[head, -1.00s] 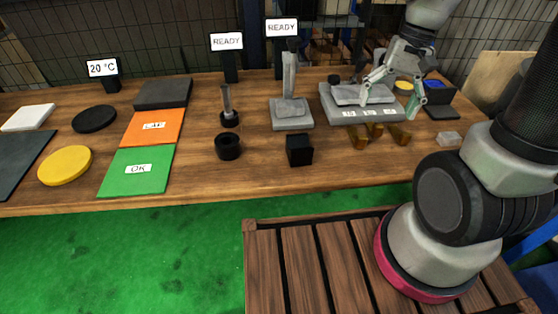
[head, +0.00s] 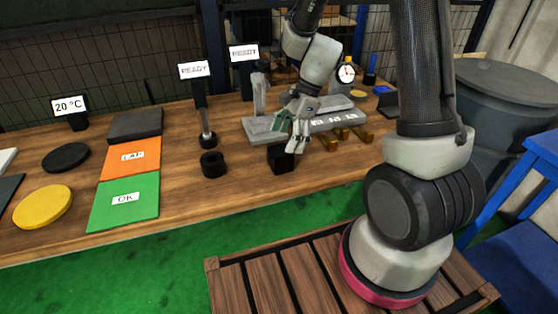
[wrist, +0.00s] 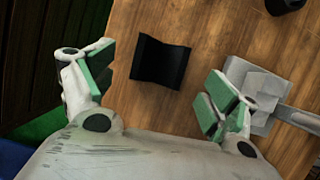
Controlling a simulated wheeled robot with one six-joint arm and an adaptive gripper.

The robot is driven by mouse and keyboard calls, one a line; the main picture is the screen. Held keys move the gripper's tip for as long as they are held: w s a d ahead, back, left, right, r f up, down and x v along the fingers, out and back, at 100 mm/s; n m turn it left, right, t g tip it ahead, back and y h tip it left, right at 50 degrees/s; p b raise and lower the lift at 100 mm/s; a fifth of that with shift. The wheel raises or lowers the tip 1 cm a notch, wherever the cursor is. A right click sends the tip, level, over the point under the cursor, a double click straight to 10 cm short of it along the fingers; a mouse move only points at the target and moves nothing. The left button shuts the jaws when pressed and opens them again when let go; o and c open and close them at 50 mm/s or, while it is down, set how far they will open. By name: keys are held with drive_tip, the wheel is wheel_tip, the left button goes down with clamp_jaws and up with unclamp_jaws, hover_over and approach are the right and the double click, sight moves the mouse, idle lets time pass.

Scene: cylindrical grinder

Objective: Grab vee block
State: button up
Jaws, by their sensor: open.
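The vee block looks to be the black block (head: 279,161) near the front edge of the wooden table. In the wrist view the black block (wrist: 160,63) lies on the wood, dark and notched at its ends. My gripper (head: 290,140) hangs over it in the head view and hides part of its top. In the wrist view my gripper (wrist: 162,88) is open, with green pads to the left and right of the block. The block is a little beyond the fingertips, and nothing is between the pads.
A grey stand (wrist: 259,90) is close beside the right finger. A black ring (head: 213,164) stands left of the block. Brass pieces (head: 345,137) lie to the right, before a grey labelled base (head: 340,119). Green (head: 125,200) and orange (head: 131,158) mats lie left.

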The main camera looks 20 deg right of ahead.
sight(280, 152)
drive_tip(key=x, duration=0.5)
drive_tip(key=shift+a+f, duration=0.1)
drive_tip(key=shift+f, duration=0.2)
clamp_jaws()
